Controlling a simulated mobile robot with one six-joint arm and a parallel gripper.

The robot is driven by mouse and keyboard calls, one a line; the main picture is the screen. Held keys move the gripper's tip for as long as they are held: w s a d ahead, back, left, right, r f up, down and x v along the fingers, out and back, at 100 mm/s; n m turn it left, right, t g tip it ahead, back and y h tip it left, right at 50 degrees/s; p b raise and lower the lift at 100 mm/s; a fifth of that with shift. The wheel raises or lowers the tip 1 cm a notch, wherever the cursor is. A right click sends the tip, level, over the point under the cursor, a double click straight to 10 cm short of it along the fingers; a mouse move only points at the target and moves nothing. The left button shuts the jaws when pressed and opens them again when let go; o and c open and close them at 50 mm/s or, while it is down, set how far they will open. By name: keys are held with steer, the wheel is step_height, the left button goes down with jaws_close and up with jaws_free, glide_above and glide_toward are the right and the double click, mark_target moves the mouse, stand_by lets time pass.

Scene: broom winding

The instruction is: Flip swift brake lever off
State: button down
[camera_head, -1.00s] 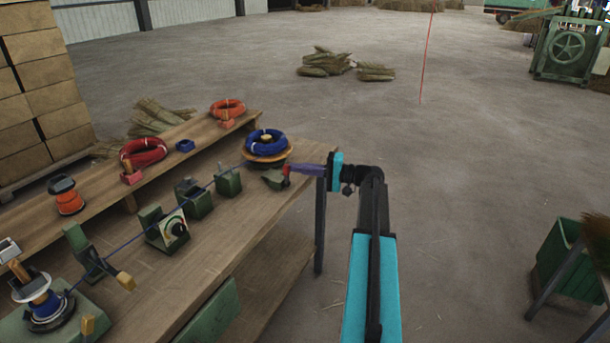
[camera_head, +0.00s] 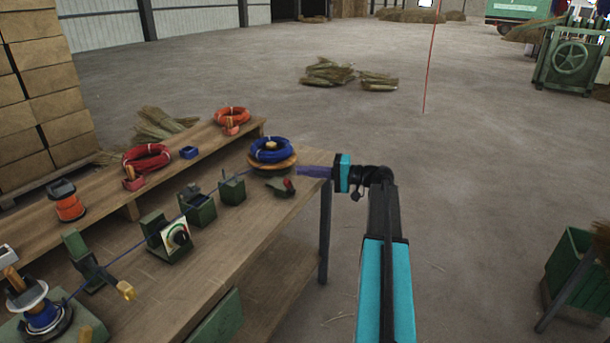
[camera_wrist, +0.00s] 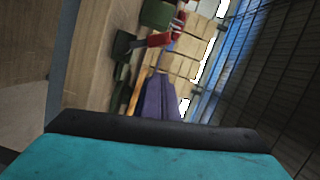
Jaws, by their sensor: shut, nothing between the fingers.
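The swift (camera_head: 285,164) is a round wooden disc at the right end of the bench, with a blue wire coil (camera_head: 270,150) on it. The red brake lever (camera_head: 289,185) is on a small dark green base in front of the swift, near the bench's right edge; in the wrist view a red lever (camera_wrist: 160,40) shows beyond the fingers. My gripper (camera_head: 299,171) has purple fingers, shut and empty, just above and right of the lever, apparently apart from it. The fingers also show in the wrist view (camera_wrist: 158,84).
The wooden bench (camera_head: 165,295) carries green wire guides, a dial block (camera_head: 176,237) and a blue spool (camera_head: 42,315) at lower left. A raised shelf holds a red coil (camera_head: 147,157) and an orange coil (camera_head: 231,115). Floor right of the bench is open up to a green bin (camera_head: 570,265).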

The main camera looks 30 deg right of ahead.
steer(key=w+d+r+v, duration=0.1)
steer(key=v, duration=1)
steer(key=shift+r, duration=0.35)
steer(key=shift+d, duration=0.15)
